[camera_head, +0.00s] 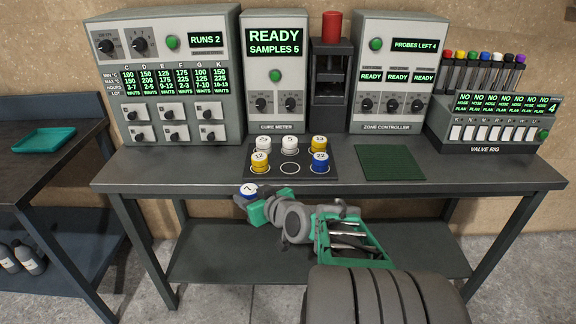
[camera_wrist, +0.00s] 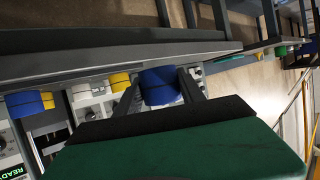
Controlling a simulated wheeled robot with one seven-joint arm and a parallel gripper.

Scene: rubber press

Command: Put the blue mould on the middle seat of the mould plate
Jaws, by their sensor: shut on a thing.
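My gripper (camera_head: 256,204) is shut on a blue mould with a white numbered top (camera_head: 248,190), just in front of the bench's front edge, left of the mould plate. In the wrist view the blue mould (camera_wrist: 160,87) sits between the two fingers. The dark mould plate (camera_head: 276,174) lies on the bench. Its back row holds two white moulds (camera_head: 290,143) and a yellow one (camera_head: 319,145). Its front row has a yellow mould (camera_head: 260,163) at left, an empty ringed middle seat (camera_head: 290,168), and another blue mould (camera_head: 320,163) at right.
A green mat (camera_head: 389,163) lies right of the plate. Behind stand the cure meter (camera_head: 276,115), a press with a red top (camera_head: 331,80), the zone controller (camera_head: 391,118) and the valve rig (camera_head: 486,148). A side table with a teal tray (camera_head: 43,141) is at left.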

